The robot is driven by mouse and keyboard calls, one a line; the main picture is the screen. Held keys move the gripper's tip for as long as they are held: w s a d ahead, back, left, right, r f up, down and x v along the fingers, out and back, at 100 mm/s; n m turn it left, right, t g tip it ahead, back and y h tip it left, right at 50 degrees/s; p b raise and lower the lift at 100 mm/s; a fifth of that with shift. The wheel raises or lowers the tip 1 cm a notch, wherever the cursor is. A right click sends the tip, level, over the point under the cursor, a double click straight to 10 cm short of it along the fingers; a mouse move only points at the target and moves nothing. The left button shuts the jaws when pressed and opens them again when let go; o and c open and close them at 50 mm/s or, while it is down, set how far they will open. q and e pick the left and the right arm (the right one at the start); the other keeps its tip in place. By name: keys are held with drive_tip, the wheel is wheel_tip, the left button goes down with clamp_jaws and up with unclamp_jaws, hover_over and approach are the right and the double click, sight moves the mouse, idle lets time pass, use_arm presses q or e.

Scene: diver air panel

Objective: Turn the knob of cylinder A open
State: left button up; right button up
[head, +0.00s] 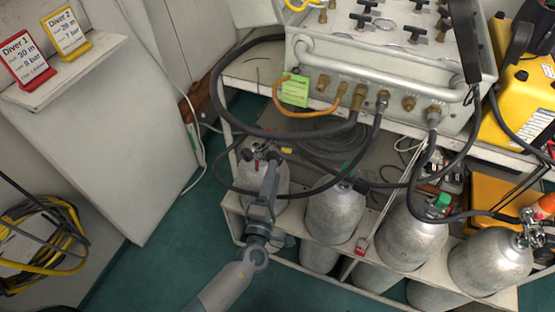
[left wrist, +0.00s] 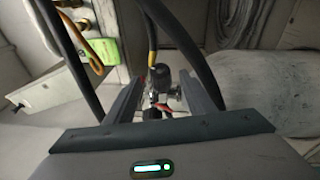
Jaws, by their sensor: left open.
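Several grey cylinders stand in a white rack below the panel; I can read no letter on them. My left gripper (head: 266,170) is over the leftmost cylinder (head: 278,181), at its valve (head: 258,153). The gripper and arm hide part of this cylinder. In the left wrist view, the left gripper (left wrist: 164,92) is open, with a finger on each side of a metal valve (left wrist: 154,97) with a dark knob (left wrist: 161,76). A small red part shows beside it. I cannot tell whether the fingers touch the knob. My right gripper is not in view.
Black hoses (head: 222,100) loop from the grey air panel (head: 390,65) around the left gripper and over the cylinders. A green tag (head: 295,91) hangs at the panel's left. Other cylinders (head: 335,212) stand to the right. Green floor (head: 150,265) is clear at the left.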

sight(274, 158)
use_arm(q)
drive_tip(key=shift+w+d+r, duration=0.15)
drive_tip(key=shift+w+d, duration=0.05)
drive_tip(key=shift+w, duration=1.2)
drive_tip(key=shift+w+d+r, duration=0.1)
drive_tip(key=shift+w+d, duration=0.1)
drive_tip(key=shift+w, duration=1.15)
drive_tip(key=c, duration=1)
